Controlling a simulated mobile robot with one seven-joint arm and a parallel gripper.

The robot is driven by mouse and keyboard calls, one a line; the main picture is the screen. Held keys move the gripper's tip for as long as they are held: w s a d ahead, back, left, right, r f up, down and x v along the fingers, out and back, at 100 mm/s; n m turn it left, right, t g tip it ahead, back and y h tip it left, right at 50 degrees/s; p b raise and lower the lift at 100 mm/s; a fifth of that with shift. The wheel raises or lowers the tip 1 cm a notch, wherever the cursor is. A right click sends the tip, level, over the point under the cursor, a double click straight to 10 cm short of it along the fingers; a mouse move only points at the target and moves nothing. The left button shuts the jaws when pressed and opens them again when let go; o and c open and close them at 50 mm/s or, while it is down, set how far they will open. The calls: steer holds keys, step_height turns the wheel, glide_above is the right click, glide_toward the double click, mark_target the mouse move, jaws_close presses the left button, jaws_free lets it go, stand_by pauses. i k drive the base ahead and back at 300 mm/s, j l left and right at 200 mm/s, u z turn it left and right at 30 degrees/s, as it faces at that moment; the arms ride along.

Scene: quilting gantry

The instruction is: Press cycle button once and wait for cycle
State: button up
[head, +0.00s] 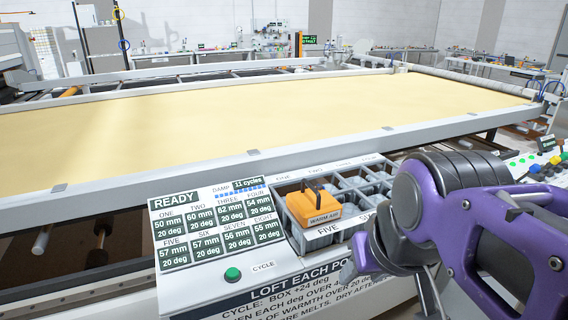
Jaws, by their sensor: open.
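The green round cycle button (232,273) sits on the sloped white control panel (185,290), with a "CYCLE" label to its right. The panel display (205,222) reads "READY", with "DAMP 11 cycles" and mm and 20 deg readings for the numbered pockets. My purple gripper (358,262) is to the right of the button, apart from it, in front of the pocket box. It is open, with nothing seen in it. Its fingers are partly hidden by my own wrist.
An orange "WARM AIR" block (313,207) sits over the grey compartment box (345,232), right of the display. The yellow quilting bed (240,135) with its pale front rail (130,190) lies behind. Another panel with coloured buttons (540,170) is at far right.

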mark_target(232, 272)
steer(key=k+z, duration=0.35)
steer(key=k, duration=0.7)
steer(key=j, duration=0.1)
